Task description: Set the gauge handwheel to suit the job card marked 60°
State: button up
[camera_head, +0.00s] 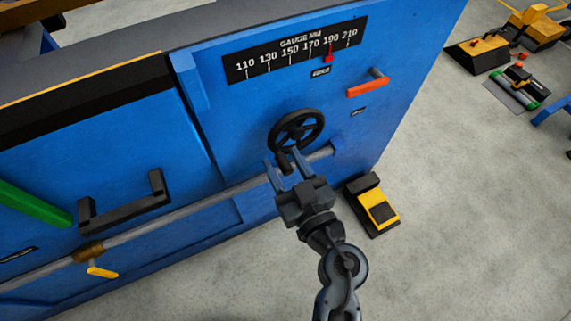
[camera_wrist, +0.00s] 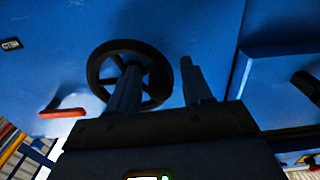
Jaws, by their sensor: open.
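The black spoked handwheel (camera_head: 297,129) is on the blue panel below the gauge scale (camera_head: 252,68). The scale reads 110 to 210 mm, and its red pointer (camera_head: 328,57) stands at about 190. My gripper (camera_head: 284,166) is open at the wheel's lower edge. A dark knob of the wheel shows near the space between the fingers; I cannot tell whether they touch it. In the wrist view, the left finger crosses in front of the handwheel (camera_wrist: 97,70), and the right finger is beside its right rim. No card marked 60° can be made out.
A grey rail (camera_head: 190,214) runs below the wheel. A black handle (camera_head: 125,205) and a yellow valve lever (camera_head: 102,271) are left. A yellow-black pedal (camera_head: 378,210) is on the floor.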

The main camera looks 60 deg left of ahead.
grip_shut()
dwell(0.4)
jog(key=shift+w+n, duration=0.1)
jog(key=shift+n, duration=0.2)
